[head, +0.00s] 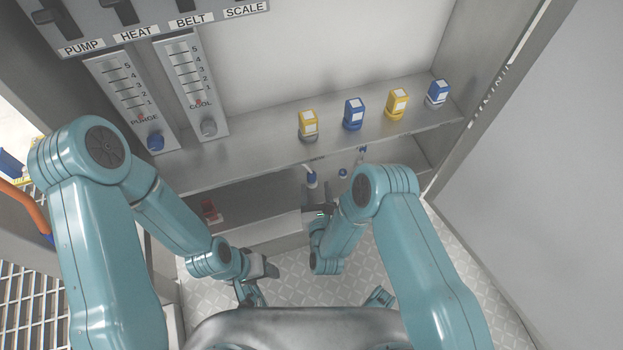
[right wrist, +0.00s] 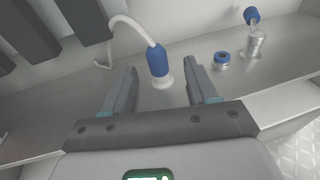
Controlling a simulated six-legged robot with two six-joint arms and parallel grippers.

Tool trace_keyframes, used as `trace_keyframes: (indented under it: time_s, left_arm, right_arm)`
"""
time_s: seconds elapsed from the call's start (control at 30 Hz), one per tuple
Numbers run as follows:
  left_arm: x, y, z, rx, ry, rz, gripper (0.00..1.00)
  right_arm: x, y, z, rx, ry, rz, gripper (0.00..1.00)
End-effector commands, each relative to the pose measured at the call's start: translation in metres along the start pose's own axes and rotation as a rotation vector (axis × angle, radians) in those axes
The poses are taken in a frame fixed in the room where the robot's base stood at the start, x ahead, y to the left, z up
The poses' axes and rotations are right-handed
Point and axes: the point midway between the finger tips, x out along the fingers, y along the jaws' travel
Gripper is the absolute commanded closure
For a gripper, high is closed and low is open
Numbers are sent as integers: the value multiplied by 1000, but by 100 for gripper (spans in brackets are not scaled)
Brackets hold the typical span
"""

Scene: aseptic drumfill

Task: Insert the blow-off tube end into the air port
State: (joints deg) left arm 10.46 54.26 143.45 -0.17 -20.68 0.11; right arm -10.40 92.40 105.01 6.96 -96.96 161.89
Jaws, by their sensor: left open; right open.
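The blow-off tube is a thin white hose (right wrist: 130,24) with a blue sleeve (right wrist: 156,59) and a pale tip, upright at the shelf surface. I cannot tell which is the air port. My left gripper (head: 268,268) is open and empty, low at centre-left.
Yellow and blue bottles (head: 352,114) stand in a row on the upper shelf (head: 262,143) above the tube. A small red object (head: 211,211) lies on the lower level at left. PURGE and COOL gauges (head: 190,85) hang at left. A grey panel (head: 545,170) bounds the right side.

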Motion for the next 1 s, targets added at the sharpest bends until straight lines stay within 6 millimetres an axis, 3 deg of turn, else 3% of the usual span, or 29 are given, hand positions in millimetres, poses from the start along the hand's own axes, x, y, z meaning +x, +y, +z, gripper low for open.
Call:
trace_keyframes:
  time_s: [0.17,0.4,0.7,0.73,0.87,0.9,1.0]
  left_arm:
    - [7,-3,-2,-4,4,0,43]
    - [20,-11,-6,-15,16,-2,43]
    - [20,-11,-7,-17,17,-2,43]
    - [20,-11,-7,-16,17,-2,43]
    - [20,-11,-7,-16,17,-2,43]
    - [20,-11,-7,-16,17,-2,43]
    - [20,-11,-7,-16,17,-2,43]
  right_arm:
    - [16,1,-1,-1,-2,0,42]
    - [54,4,2,0,-3,-1,42]
    - [61,4,4,0,1,0,42]
    - [60,4,4,-1,1,0,49]
    - [60,4,4,-1,1,0,91]
    - [60,4,4,-1,1,0,96]
    - [60,5,4,-1,1,0,96]
